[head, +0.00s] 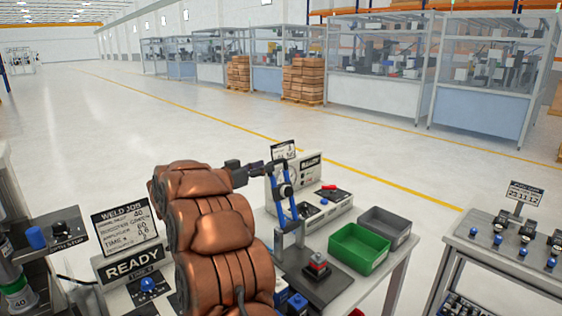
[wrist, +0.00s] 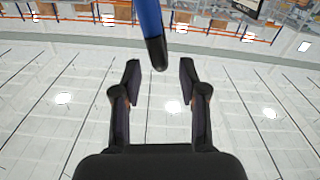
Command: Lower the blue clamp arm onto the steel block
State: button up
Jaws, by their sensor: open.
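The blue clamp arm (head: 292,212) stands raised, nearly upright, above its grey clamp base on the bench. In the wrist view the blue arm (wrist: 151,18) comes down from the top edge, and its black tip lies between and slightly beyond my fingertips. My gripper (wrist: 160,72) is open, with a finger on either side of that tip and visible gaps. In the head view my gripper (head: 277,172) is beside the upper part of the clamp.
A green bin (head: 358,249) and a grey bin (head: 384,229) stand right of the clamp. Another bench (head: 510,262) is at the right. My copper-coloured arm hides part of the bench.

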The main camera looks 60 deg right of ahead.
aim_at(281, 160)
jog(key=shift+p+x, duration=1.05)
jog(key=shift+x, duration=2.8)
jog(key=shift+f, duration=0.1)
jog(key=shift+c, duration=0.4)
grip_shut()
jog(key=shift+w, duration=0.1)
